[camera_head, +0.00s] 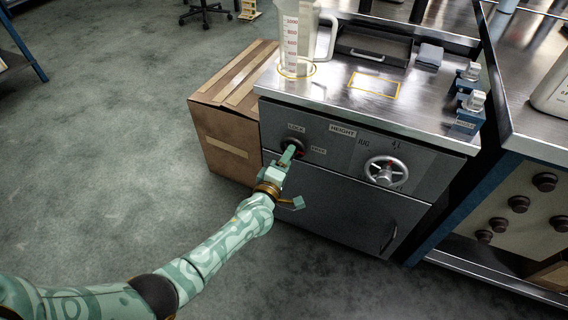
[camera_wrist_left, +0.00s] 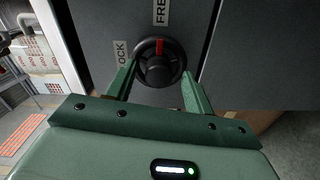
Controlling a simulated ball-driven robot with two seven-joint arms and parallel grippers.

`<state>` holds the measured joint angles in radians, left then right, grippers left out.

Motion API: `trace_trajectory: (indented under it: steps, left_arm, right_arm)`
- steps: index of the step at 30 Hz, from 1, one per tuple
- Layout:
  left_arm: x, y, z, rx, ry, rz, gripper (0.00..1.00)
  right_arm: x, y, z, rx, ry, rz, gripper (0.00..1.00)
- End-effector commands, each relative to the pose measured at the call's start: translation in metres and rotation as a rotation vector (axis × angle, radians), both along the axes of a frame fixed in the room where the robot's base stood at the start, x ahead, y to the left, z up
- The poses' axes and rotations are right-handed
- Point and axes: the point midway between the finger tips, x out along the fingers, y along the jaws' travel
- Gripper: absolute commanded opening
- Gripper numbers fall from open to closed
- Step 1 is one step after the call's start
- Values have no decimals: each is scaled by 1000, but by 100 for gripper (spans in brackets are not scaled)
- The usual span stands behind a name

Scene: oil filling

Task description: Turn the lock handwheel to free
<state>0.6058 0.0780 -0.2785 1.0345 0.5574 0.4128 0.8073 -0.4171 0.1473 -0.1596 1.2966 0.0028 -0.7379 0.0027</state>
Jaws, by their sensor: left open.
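The lock handwheel (camera_wrist_left: 157,65) is a small black round wheel on the dark front panel of the cabinet. In the left wrist view its red mark points at the FREE label (camera_wrist_left: 160,12), while the LOCK label (camera_wrist_left: 122,52) is to its left. In the head view the lock handwheel (camera_head: 299,146) is partly hidden by my left gripper (camera_head: 289,153). My left gripper (camera_wrist_left: 160,70) is open, with one finger on each side of the wheel. I cannot tell whether the fingers touch the rim. My right gripper is not in view.
A silver handwheel (camera_head: 386,172) is right of the lock wheel, near the HEIGHT label (camera_head: 342,131). A measuring jug (camera_head: 297,38) stands on the metal top (camera_head: 340,97). A cardboard box (camera_head: 226,140) stands left of the cabinet. The floor at left is clear.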

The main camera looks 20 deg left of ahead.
Motion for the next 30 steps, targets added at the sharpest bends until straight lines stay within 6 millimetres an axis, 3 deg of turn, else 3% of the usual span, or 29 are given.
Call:
trace_trajectory:
  steps: [4, 13, 21, 25, 30]
  left_arm:
    - [-7, 1, 2, 0, -1, 1, 52]
    - [-55, 2, 7, 1, -3, -1, 52]
    - [-128, 4, 7, 1, -2, -1, 52]
    - [-149, 5, 5, 0, -1, -1, 52]
    - [-162, 5, 3, 1, 0, -2, 52]
  right_arm:
    - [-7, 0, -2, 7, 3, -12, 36]
    - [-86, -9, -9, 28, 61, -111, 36]
    - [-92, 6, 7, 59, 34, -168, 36]
    - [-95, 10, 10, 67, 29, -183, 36]
    - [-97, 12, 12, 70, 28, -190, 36]
